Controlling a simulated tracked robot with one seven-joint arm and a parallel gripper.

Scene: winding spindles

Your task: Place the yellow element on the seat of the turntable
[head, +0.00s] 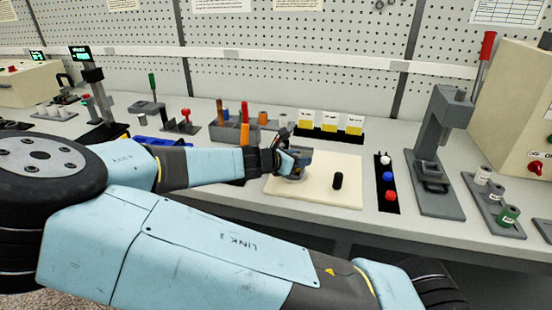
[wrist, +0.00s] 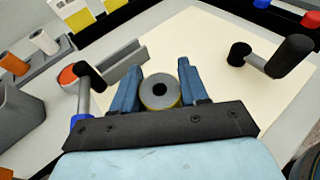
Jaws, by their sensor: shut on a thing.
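My gripper (head: 293,165) is over the left part of a cream mat on the bench. In the wrist view, its two blue fingers (wrist: 157,84) are shut on the yellow element (wrist: 172,103), a ring with a grey top face, a dark centre hole and a yellow outer edge. In the head view the fingers mostly hide the element. A grey round edge (head: 293,179) shows just under the gripper and may belong to the turntable. I cannot tell whether the element touches it, and the seat is hidden.
A black post (head: 337,181) stands on the cream mat (head: 325,200), right of my gripper. Yellow-and-white boxes (head: 330,123) and tool holders stand behind.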

